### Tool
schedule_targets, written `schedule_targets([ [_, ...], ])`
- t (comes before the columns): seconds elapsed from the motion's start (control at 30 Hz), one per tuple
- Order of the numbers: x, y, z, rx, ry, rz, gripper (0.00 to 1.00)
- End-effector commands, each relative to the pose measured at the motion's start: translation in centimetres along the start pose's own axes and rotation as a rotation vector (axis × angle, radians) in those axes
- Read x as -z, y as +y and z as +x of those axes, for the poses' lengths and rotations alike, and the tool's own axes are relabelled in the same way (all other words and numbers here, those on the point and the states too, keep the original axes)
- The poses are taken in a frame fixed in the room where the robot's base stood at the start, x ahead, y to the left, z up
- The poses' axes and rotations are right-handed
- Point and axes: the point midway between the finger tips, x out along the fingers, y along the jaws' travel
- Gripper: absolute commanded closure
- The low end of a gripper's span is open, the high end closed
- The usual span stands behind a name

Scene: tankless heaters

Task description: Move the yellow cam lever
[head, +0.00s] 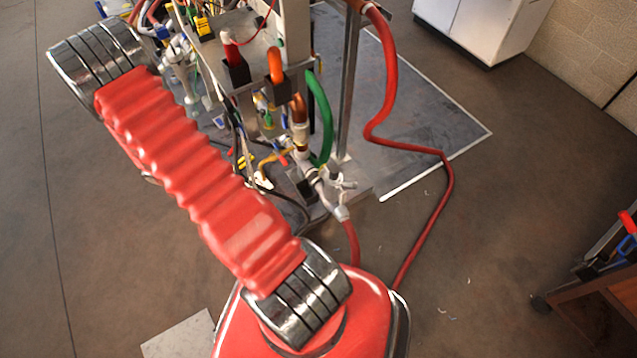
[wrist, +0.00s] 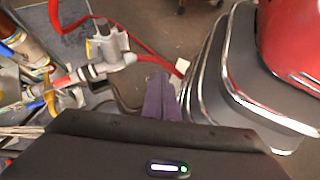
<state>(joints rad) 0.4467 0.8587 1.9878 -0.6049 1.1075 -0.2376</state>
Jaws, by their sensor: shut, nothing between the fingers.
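My gripper (wrist: 160,84) shows in the wrist view as two purple fingers side by side, shut and empty. They point toward a grey hose fitting (wrist: 108,50) with side arms, which stands apart from them, up and to the left. The same kind of grey fitting shows in the head view (head: 334,186) low on the heater stand, above a red hose. A small yellow part (head: 246,162) lies left of it, and a yellow piece (wrist: 50,103) shows among the pipes in the wrist view. I cannot tell which is the cam lever. My gripper cannot be made out in the head view.
The heater stand is crowded with pipes, wires and a green hose (head: 321,115). A long red hose (head: 440,190) runs down to the floor on the right. A cart (head: 606,295) stands at the far right. Open floor (head: 500,220) lies between.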

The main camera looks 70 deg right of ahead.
Motion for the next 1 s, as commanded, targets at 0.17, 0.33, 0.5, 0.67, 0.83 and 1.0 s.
schedule_targets([
  [0.17,1.1,1.3,4.3,-0.003,-0.103,-0.103,1.00],
  [0.33,2.0,2.5,8.2,-0.010,-0.195,-0.211,1.00],
  [0.5,2.8,3.5,12.2,-0.018,-0.286,-0.328,1.00],
  [0.67,3.6,4.3,16.0,-0.025,-0.370,-0.444,1.00],
  [0.83,4.5,5.0,20.1,-0.035,-0.461,-0.579,1.00],
  [1.0,5.5,5.7,23.9,-0.051,-0.555,-0.724,1.00],
])
